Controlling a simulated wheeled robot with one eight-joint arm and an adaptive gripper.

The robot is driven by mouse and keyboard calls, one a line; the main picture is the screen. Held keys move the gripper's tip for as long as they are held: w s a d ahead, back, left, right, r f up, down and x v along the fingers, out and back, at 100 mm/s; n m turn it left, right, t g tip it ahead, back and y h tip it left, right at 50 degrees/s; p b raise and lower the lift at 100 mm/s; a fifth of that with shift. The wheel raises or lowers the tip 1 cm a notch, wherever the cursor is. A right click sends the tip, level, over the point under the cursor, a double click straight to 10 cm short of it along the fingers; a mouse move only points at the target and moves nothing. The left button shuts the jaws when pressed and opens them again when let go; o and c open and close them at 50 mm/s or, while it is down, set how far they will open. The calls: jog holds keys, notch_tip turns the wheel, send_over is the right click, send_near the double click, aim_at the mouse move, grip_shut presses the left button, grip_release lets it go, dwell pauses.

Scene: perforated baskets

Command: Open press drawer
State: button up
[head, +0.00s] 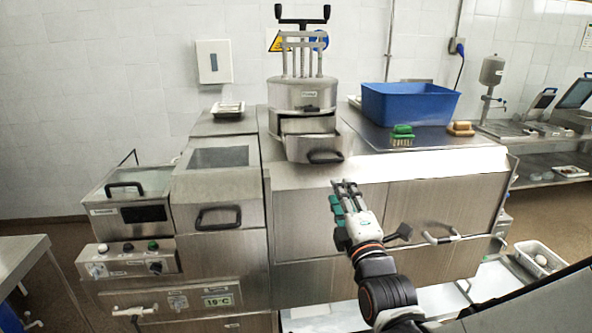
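The press (302,95) is a round steel drum with a black T-handle and upright rods on top, standing on the steel counter. Its drawer (303,148) is a steel box with a black handle (325,157) on the front. The drawer juts out from under the drum toward me, and part of its open top shows. My gripper (346,187) is in front of the counter, below and a little right of the drawer handle, apart from it in the picture. Its fingers look spread, with nothing visible between them.
A blue bin (408,103), a green brush (402,135) and a tan brush (461,129) sit on the counter right of the press. Steel units with black handles (218,217) stand at left. A bar handle (441,238) sticks out from the counter front.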

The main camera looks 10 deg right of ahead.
aim_at(328, 162)
jog(key=w, duration=0.4)
jog(key=w+r, duration=0.1)
jog(key=w, duration=0.4)
jog(key=w+r, duration=0.1)
jog(key=w, duration=0.3)
jog(key=shift+w+r, duration=0.25)
jog(key=shift+w, duration=0.1)
grip_shut()
